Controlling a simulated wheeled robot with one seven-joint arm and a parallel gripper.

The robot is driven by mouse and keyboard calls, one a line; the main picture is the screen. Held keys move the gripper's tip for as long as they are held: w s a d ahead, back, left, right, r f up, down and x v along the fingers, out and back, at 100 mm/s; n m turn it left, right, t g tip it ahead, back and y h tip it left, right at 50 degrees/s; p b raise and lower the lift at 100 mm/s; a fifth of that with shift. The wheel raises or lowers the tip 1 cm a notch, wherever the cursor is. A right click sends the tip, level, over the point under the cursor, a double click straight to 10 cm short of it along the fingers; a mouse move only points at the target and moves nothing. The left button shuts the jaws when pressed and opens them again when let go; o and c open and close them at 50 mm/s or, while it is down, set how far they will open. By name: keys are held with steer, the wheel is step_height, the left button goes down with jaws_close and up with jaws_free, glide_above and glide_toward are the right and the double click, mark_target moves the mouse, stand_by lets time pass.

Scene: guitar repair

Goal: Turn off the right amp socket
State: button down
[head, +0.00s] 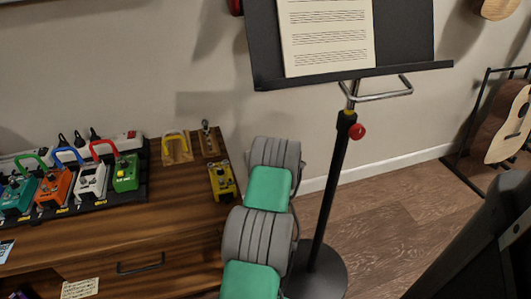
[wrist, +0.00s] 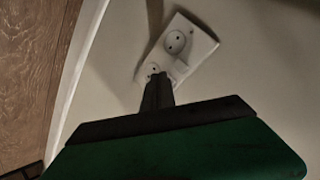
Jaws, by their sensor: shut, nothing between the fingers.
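A white wall socket plate (wrist: 203,42) shows in the wrist view, set at a slant on the pale wall. One round outlet (wrist: 175,42) is clear at its upper end. A second outlet (wrist: 153,68) near its lower end is partly hidden by my fingers. A small raised part (wrist: 180,70) sits on the plate's lower right side; I cannot tell whether it is a switch or its position. My gripper (wrist: 158,77) is shut and empty, its tips over the plate's lower end. Contact is unclear. The head view shows neither the socket nor my gripper.
In the head view, a wooden desk (head: 180,215) with several pedals on a black board (head: 140,190) stands left of my arm. A music stand (head: 330,190) is close on its right. Guitars (head: 512,125) stand at the far right; open floor (head: 400,210) lies between.

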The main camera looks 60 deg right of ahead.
steer(key=shift+s+a, duration=0.3)
steer(key=shift+s, duration=0.05)
steer(key=shift+s+a+f+p, duration=0.2)
steer(key=shift+s+a+p, duration=0.35)
steer(key=shift+s+a, duration=0.35)
steer(key=shift+s+a+f+p, duration=0.15)
steer(key=shift+s+a+p, duration=0.35)
steer(key=shift+s+a, duration=0.4)
steer(key=shift+w+r, duration=0.1)
